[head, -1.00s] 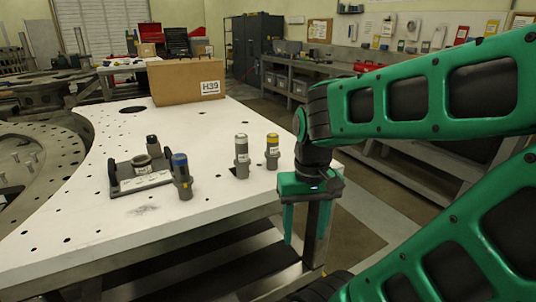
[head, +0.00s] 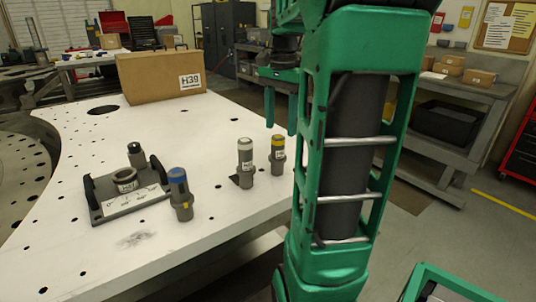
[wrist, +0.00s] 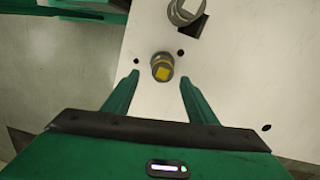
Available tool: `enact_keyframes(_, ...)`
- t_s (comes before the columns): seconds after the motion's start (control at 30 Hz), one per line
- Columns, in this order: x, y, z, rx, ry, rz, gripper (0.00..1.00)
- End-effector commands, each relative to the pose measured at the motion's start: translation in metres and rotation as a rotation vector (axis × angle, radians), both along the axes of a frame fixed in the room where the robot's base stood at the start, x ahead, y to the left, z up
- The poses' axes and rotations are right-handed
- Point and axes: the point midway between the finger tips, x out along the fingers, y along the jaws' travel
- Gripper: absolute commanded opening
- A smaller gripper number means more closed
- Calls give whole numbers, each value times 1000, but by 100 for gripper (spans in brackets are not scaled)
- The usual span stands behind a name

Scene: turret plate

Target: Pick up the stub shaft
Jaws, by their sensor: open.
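Three short upright grey shafts stand on the white plate (head: 150,225): one with a yellow band on top (head: 278,155), one with a pale top (head: 245,163), and one with a blue top (head: 181,195). I cannot tell which one the task calls the stub shaft. My gripper (head: 281,113) is open and empty, raised above and behind the yellow-topped shaft in the head view. In the wrist view its fingers (wrist: 159,79) point toward the yellow-topped shaft (wrist: 162,67), seen from above between the fingertips. The pale-topped shaft (wrist: 185,10) is farther off, cut by the frame edge.
A dark fixture (head: 128,190) with a ring and handles sits left of the blue-topped shaft. A cardboard box (head: 162,76) marked H39 stands at the back. The plate has several holes and is clear in the middle.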

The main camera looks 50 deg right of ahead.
Motion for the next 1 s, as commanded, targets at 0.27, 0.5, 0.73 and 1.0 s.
enact_keyframes(0.27,-3,-3,-37,1,2,-9,52)
enact_keyframes(0.5,-3,-5,-55,0,0,-11,52)
enact_keyframes(0.73,2,-2,-83,2,2,-9,52)
enact_keyframes(1.0,3,-2,-105,0,0,-10,52)
